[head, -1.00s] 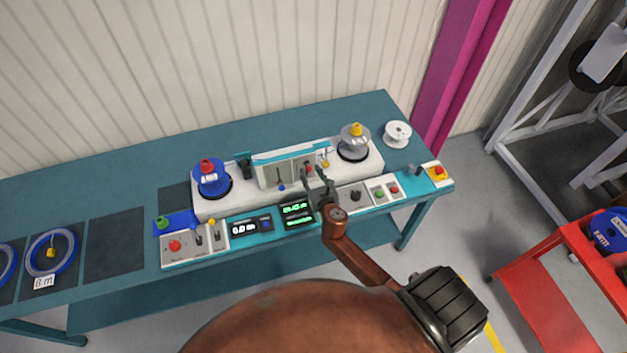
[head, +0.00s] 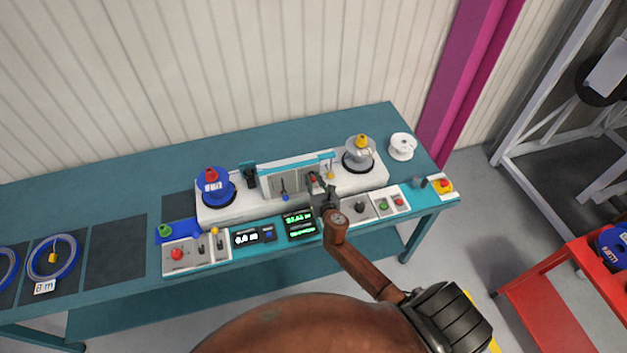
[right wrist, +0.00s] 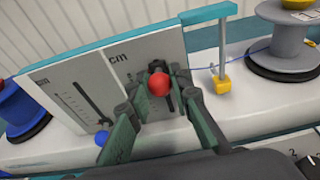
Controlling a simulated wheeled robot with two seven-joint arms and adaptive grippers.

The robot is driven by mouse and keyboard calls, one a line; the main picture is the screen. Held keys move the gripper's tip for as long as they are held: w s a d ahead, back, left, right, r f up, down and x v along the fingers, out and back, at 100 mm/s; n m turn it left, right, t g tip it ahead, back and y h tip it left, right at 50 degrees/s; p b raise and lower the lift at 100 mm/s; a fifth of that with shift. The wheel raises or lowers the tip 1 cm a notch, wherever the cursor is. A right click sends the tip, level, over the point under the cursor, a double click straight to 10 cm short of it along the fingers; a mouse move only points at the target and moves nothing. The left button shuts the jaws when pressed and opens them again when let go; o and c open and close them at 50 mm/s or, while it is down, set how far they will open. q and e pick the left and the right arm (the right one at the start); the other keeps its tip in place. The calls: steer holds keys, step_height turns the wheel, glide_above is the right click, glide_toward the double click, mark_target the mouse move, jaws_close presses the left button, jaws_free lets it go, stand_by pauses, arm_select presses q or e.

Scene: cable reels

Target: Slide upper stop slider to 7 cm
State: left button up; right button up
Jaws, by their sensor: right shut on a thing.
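The slider's red knob (right wrist: 159,84) stands on the right part of the upright white panel (right wrist: 140,60), below the letters "cm". It also shows in the head view (head: 313,177). My right gripper (head: 319,190) reaches the panel from the front. In the right wrist view its two fingers (right wrist: 158,96) are shut on the red knob, one on each side. They cover much of the slot and scale, so I cannot read the setting. A second slider with a blue knob (right wrist: 102,138) is on the panel's left part. My left gripper is not in view.
A yellow guide block (right wrist: 221,84) with a post under a teal bar stands close right of the fingers. A grey reel (head: 359,154) is on the right and a blue reel (head: 214,187) on the left. Displays (head: 300,224) and switches line the front edge.

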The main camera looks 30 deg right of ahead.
steer(key=shift+c, duration=1.1)
steer(key=shift+f, duration=0.1)
steer(key=shift+f+b, duration=0.45)
steer(key=o, duration=0.8)
